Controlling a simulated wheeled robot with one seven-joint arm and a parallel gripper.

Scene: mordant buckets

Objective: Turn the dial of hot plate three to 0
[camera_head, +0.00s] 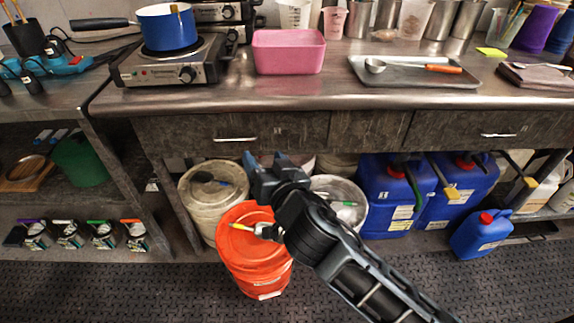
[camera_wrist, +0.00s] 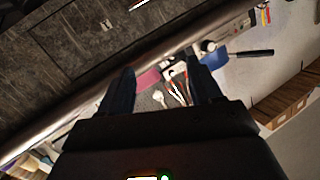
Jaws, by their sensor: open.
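A silver hot plate (camera_head: 135,72) stands on the left end of the steel counter in the head view, with a blue pot (camera_head: 168,30) on its coil. Its black dial (camera_head: 187,75) is on the front face; its setting is too small to read. A second hot plate (camera_head: 205,13) stands behind it, partly cut off by the top edge, with a dark dial (camera_head: 228,12). I cannot tell which is hot plate three. My gripper (camera_head: 277,165) is open and empty, below the counter edge in front of the drawers. Its two fingers also show in the wrist view (camera_wrist: 163,85).
A pink tub (camera_head: 289,52) stands right of the front hot plate. A metal tray (camera_head: 410,72) lies further right. The counter's front edge (camera_head: 300,98) lies between my gripper and the hot plates. An orange bucket (camera_head: 265,240) stands below my gripper.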

